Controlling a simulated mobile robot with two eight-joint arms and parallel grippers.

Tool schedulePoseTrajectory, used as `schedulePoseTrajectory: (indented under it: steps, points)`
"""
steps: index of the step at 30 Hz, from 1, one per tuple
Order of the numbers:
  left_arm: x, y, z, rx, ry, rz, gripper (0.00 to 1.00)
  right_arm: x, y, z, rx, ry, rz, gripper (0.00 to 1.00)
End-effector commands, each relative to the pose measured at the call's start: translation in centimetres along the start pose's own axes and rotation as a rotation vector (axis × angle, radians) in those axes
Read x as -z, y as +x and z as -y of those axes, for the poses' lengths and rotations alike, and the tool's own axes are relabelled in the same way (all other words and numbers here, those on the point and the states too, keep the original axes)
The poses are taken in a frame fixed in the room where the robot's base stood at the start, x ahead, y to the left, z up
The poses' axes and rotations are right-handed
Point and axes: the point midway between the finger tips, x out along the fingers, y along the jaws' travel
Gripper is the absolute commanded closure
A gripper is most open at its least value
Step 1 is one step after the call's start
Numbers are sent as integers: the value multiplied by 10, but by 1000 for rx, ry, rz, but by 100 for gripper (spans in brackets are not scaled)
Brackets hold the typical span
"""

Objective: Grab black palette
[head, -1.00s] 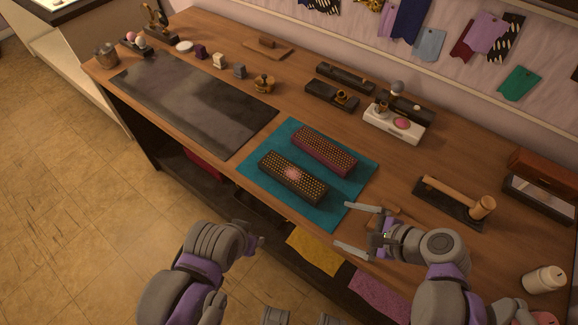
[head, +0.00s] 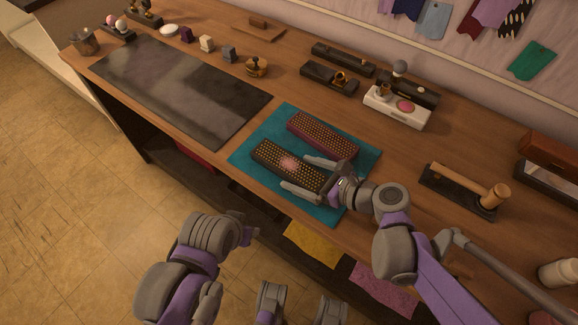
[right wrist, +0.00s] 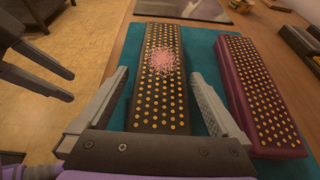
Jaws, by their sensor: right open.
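The black palette (head: 275,160), a long dark block with rows of gold dots and a pink speckled patch, lies on the teal mat (head: 245,149). It also shows in the right wrist view (right wrist: 160,88), running away between my fingers. My right gripper (head: 305,175) is open, with one finger on each side of the palette's near end; contact cannot be told. The right gripper's fingers (right wrist: 158,105) also show in the right wrist view. My left gripper (head: 248,225) is in front of the table edge, away from the palette; its jaws are unclear.
A similar maroon block (head: 323,135) lies parallel behind the black palette on the mat, close to my right gripper's far finger. A hammer (head: 470,188) on a dark base stands to the right. A dark sheet (head: 180,88) covers the table's left.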

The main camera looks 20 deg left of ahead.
Motion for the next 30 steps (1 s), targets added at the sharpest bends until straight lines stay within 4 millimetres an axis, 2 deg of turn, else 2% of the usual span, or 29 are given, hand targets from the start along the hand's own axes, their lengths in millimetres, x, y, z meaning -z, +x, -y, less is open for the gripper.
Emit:
schedulePoseTrajectory:
  steps: [1, 4, 12, 26, 30]
  points:
    - [-1, 3, 0, 0, 0, 1, 50, 1, 8, 0, -2, -1, 0, 0]
    - [-2, 4, 0, 0, 0, 1, 50, 1, 17, 1, 0, 0, 0, 0]
    - [-2, 4, 0, 0, 0, 1, 50, 1, 18, 1, 2, 0, 0, 2]
    - [-2, 4, 0, 0, 0, 1, 50, 1, 18, 1, 2, 0, 0, 85]
    - [-2, 4, 0, 0, 0, 1, 50, 0, 18, 1, 2, 0, 0, 86]
